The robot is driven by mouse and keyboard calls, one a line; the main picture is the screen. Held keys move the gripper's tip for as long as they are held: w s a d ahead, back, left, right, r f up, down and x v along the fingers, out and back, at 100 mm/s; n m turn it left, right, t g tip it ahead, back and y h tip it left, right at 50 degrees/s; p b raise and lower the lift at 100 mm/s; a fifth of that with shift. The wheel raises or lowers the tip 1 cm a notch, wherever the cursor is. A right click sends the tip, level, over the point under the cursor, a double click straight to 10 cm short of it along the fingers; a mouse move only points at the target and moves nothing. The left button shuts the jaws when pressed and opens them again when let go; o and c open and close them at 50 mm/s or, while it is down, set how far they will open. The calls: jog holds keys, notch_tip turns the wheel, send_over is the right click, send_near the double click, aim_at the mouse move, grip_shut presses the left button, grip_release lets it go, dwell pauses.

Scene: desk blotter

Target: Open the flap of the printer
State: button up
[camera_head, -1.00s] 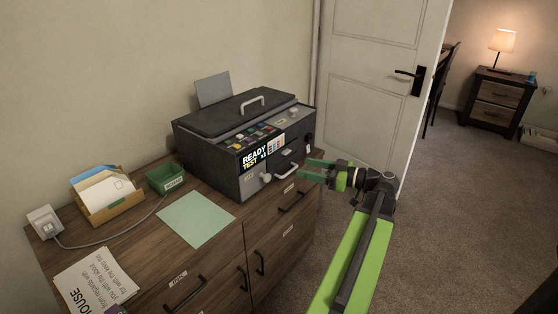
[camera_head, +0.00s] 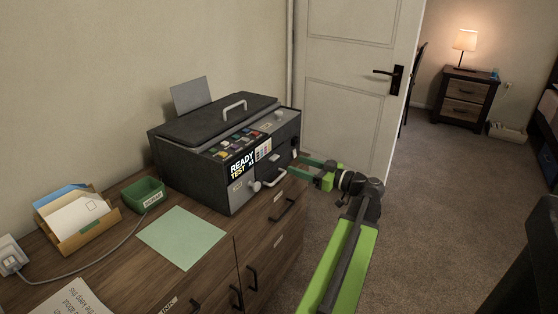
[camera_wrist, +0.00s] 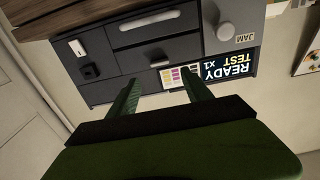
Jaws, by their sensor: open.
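The printer (camera_head: 190,165) is a dark grey box on the wooden cabinet, with a lid (camera_head: 215,118) and a pale handle on top. Its front carries a "READY TEST" display, a round knob and a light bar handle (camera_head: 274,179). My gripper (camera_head: 296,165) is open and empty, at the right end of that front. In the wrist view the printer front (camera_wrist: 100,60) appears upside down, with the bar handle (camera_wrist: 150,20), a dark slot and a knob (camera_wrist: 223,54) by "JAM". My fingers (camera_wrist: 162,92) are apart, pointing at the front. Any contact cannot be told.
A green sheet (camera_head: 182,237), a green bin (camera_head: 143,194) and an envelope holder (camera_head: 78,220) lie on the cabinet top left of the printer. A white door (camera_head: 350,75) stands behind my arm.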

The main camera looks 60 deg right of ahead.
aim_at(277, 158)
jog(key=w, duration=0.8)
jog(key=shift+c, duration=0.2)
grip_shut()
